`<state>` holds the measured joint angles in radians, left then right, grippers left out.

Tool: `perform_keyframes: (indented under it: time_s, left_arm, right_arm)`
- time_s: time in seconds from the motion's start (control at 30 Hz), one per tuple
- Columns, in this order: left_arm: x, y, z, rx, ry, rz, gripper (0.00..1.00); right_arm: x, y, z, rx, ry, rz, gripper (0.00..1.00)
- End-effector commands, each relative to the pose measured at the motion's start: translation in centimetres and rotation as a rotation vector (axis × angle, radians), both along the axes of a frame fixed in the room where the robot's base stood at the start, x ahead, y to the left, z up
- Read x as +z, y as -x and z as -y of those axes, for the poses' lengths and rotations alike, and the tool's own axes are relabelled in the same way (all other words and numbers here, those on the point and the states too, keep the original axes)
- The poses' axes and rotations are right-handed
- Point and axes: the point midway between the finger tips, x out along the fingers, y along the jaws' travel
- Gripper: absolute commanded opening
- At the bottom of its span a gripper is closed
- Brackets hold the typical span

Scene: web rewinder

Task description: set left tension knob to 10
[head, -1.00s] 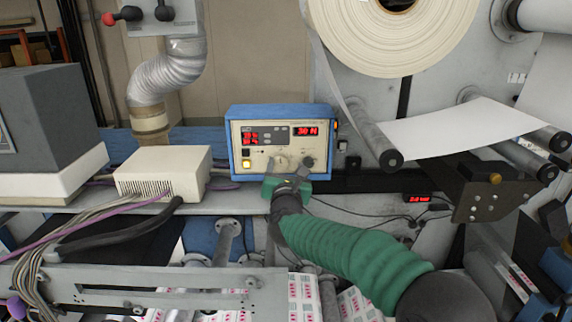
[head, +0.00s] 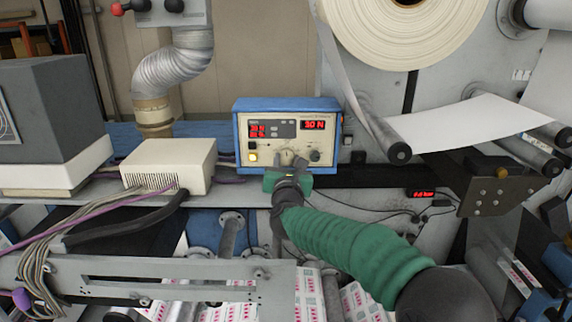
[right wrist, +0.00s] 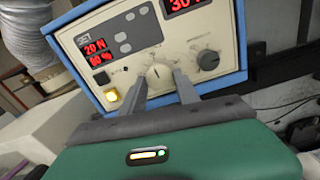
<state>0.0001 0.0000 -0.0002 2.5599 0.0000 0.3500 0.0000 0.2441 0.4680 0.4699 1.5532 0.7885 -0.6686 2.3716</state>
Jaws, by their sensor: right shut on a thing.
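The blue-framed tension control box (head: 237,135) stands at the centre of the head view and also fills the top of the right wrist view (right wrist: 222,80). The left tension knob (right wrist: 158,73) is pale, with a pointer, at the lower middle of its panel. My right gripper (right wrist: 160,80) reaches it from below and is shut on it, one finger on each side. In the head view my right gripper (head: 290,160) partly hides this knob. A dark right knob (right wrist: 208,60) sits just beside it, apart from the fingers. My left gripper is not in view.
The panel's left red display (right wrist: 97,53) appears to read 20 N above a percent value. The right display (head: 313,125) appears to read 30 N. A yellow lamp (right wrist: 112,95) is lit. A cream box (head: 168,165) with cables stands left; paper rolls (head: 405,25) hang right.

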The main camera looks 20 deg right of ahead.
Motion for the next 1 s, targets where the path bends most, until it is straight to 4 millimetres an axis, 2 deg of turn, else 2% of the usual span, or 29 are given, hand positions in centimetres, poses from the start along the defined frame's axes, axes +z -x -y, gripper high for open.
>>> perform_keyframes:
  time_s: [0.43,1.0]
  left_arm:
    - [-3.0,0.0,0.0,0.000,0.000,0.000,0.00]
    - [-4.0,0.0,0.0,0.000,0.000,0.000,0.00]
  right_arm:
    - [0.0,0.0,-0.3,0.003,0.337,-0.093,0.00]
    - [0.2,0.0,-0.4,0.005,0.852,-0.244,0.00]
